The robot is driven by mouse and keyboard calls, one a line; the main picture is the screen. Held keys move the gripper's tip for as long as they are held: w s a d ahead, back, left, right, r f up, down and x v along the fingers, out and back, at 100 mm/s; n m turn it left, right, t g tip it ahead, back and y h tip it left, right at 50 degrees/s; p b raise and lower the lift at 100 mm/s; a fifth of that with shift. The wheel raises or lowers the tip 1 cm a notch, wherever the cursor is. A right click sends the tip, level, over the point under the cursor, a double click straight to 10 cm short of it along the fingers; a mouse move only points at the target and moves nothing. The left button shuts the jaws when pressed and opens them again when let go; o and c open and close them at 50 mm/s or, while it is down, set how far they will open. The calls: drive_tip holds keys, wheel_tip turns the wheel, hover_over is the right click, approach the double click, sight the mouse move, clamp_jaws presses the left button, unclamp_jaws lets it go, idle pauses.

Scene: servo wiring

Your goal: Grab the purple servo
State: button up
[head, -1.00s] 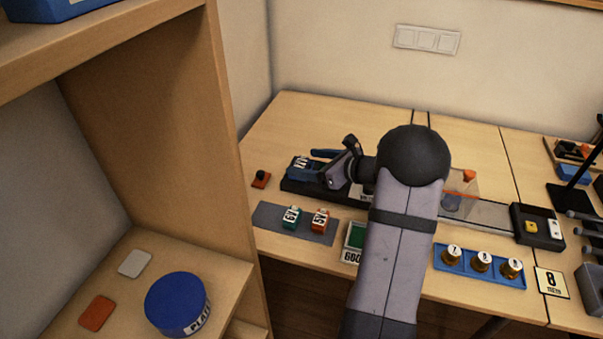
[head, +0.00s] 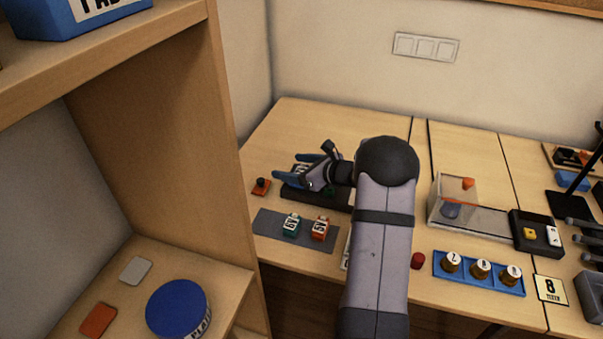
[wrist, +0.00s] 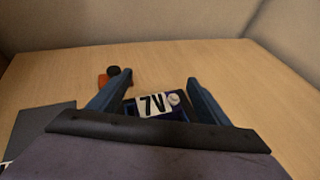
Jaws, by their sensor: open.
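The purple servo (wrist: 158,105), with a white label reading 7V and a round white disc, shows in the wrist view between the two blue fingers of my gripper (wrist: 159,78). The fingers are open, with one on each side of it and a gap visible. Its near part is hidden behind my gripper body. In the head view my gripper (head: 286,168) is low over the dark block at the back left of the table. There the servo (head: 302,169) shows only as a small white label and dark patch between the fingers.
An orange piece with a black knob (head: 261,187) sits just left of the block. A grey mat (head: 268,231) with a green and an orange labelled servo lies in front. A clear box (head: 455,200) and a blue tray (head: 478,285) stand right of my arm.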

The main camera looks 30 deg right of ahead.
drive_tip(key=shift+w+a+f, duration=0.1)
drive_tip(key=shift+w+f, duration=0.05)
drive_tip(key=shift+w, duration=0.2)
drive_tip(key=c, duration=1.2)
